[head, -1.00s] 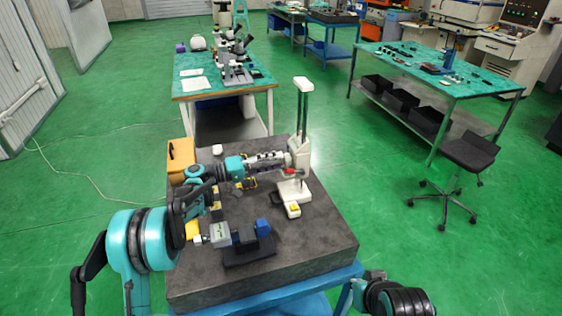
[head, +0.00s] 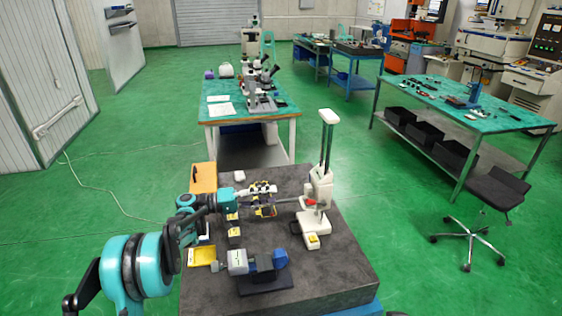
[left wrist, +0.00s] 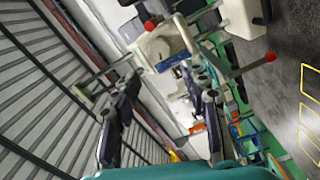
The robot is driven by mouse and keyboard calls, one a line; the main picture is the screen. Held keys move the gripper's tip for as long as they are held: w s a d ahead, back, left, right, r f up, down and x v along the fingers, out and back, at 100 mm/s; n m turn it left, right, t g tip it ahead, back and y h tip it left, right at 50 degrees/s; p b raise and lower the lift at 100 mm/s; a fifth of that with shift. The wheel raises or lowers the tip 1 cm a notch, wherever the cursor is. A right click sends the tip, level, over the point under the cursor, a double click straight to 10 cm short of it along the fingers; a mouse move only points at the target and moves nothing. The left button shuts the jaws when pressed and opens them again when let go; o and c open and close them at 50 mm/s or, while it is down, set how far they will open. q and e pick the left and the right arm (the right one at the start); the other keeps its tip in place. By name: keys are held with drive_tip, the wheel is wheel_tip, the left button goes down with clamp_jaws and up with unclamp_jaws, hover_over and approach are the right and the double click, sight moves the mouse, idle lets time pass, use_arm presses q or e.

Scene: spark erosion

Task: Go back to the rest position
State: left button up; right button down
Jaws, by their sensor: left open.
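My left gripper (head: 274,197) is open and empty above the dark stone plate (head: 335,275), left of the white height gauge stand (head: 318,190). A gap shows between its fingertips and the stand in the head view. In the left wrist view both fingers of my left gripper (left wrist: 165,88) are spread apart. A white device with a red-knobbed lever (left wrist: 240,68) shows beyond them. My right gripper is out of view.
A grey and blue vise-like device (head: 258,265) stands at the plate's front left. An orange case (head: 203,178) and a yellow item (head: 201,256) lie near its left edge. A microscope table (head: 245,112) stands behind. A black stool (head: 495,190) is at the right.

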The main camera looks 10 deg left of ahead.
use_arm(q)
drive_tip(key=s+d+y, duration=0.1)
drive_tip(key=s+y, duration=0.1)
drive_tip(key=s, duration=0.2)
drive_tip(key=s+d+n+y, duration=0.1)
drive_tip(key=s+y, duration=0.2)
drive_tip(key=s, duration=0.2)
drive_tip(key=s+d+y+b, duration=0.1)
drive_tip(key=s+d+y, duration=0.1)
drive_tip(key=s, duration=0.3)
drive_tip(key=shift+s+r+y, duration=0.1)
drive_tip(key=shift+s+y, duration=0.05)
drive_tip(key=shift+y, duration=0.35)
drive_tip(key=s+a+f+y, duration=0.2)
drive_tip(key=s+a+y, duration=0.1)
drive_tip(key=s, duration=0.4)
drive_tip(key=s+a+f+t+y+b, duration=0.1)
drive_tip(key=s+a+f+y, duration=0.2)
drive_tip(key=s, duration=0.4)
drive_tip(key=s+a+f+m+y, duration=0.1)
drive_tip(key=s+a+f+y, duration=0.2)
drive_tip(key=s, duration=0.4)
drive_tip(key=shift+s+a+f+t, duration=0.15)
drive_tip(key=shift+a+f+t, duration=0.15)
drive_tip(key=shift+a, duration=0.3)
